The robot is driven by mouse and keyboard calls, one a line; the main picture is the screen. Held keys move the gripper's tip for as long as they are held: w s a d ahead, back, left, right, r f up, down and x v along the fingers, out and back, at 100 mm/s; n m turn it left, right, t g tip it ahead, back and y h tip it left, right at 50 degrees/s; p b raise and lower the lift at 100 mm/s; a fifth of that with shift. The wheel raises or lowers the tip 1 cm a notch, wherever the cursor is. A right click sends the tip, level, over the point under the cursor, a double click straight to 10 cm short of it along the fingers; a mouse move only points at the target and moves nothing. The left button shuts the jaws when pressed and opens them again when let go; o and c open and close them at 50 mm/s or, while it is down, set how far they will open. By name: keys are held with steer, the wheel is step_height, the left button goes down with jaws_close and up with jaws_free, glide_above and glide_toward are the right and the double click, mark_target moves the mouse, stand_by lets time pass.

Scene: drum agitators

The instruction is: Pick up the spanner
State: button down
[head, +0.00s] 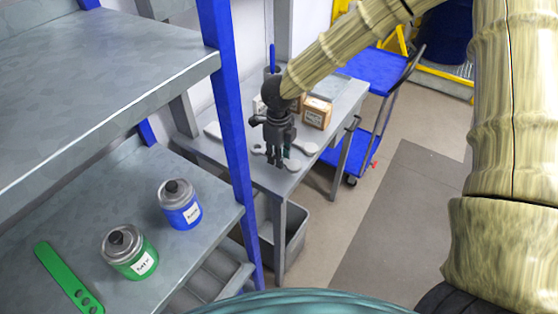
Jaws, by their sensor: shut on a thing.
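A light grey spanner (292,165) is at the small grey table's near edge, largely hidden behind my fingers. One pale end shows to the right of the fingertips and another pale part shows to their left. My dark gripper (276,161) points down over the table and is shut on the spanner. I cannot tell whether the spanner touches the tabletop or is slightly above it.
The grey table (214,150) also bears a brown box (317,113) and a pale round piece (309,148). A blue shelf post (229,120) stands left of my gripper. A blue trolley (374,68) stands behind.

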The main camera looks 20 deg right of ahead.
steer(key=shift+r, duration=0.6)
steer(key=s+d+r+b, duration=0.1)
steer(key=s+b, duration=0.3)
steer(key=s, duration=1.2)
steer(key=shift+d+r, duration=0.3)
steer(key=shift+r, duration=0.05)
